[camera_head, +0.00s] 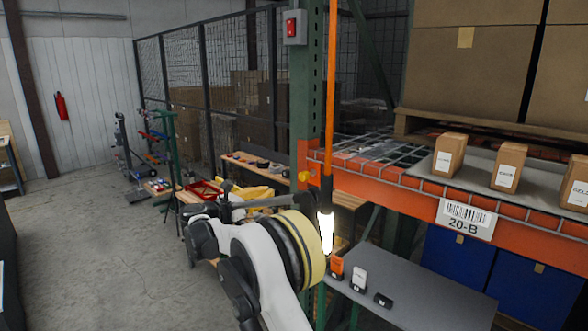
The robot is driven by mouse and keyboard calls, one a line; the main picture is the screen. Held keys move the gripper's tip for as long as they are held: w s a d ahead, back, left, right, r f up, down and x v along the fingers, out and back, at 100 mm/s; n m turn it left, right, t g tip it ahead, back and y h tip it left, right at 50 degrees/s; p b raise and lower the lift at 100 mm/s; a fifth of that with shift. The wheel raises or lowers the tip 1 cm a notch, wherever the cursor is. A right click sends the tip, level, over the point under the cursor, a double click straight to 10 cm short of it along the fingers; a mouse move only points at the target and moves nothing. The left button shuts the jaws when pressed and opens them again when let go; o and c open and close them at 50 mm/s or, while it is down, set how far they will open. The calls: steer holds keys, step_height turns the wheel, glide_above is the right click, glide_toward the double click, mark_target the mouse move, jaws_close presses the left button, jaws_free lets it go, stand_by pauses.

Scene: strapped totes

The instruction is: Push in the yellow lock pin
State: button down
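The yellow lock pin (303,176) shows as a small yellow knob at the left end of the orange shelf beam (345,182), beside the green rack upright. From this view I cannot tell how far it sticks out. My white and black arm rises from the bottom middle, left of and below the pin. A slim grey part of it reaches right, to just below the pin. I cannot make out my gripper's fingertips, so whether they are open or shut, or touch anything, is unclear.
A lit lamp (326,232) hangs on an orange cord in front of the upright, close to my arm. Small boxes (508,167) stand on the shelf at right. A grey table (430,295) with small devices is below. The floor at left is open.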

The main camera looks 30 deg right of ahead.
steer(key=p, duration=0.3)
glide_toward(300, 179)
steer(key=x, duration=0.8)
steer(key=shift+d, duration=0.15)
steer(key=b+x, duration=0.1)
steer(key=x, duration=0.3)
steer(key=shift+d+b, duration=0.1)
steer(key=shift+b, duration=0.25)
steer(key=shift+r, duration=0.1)
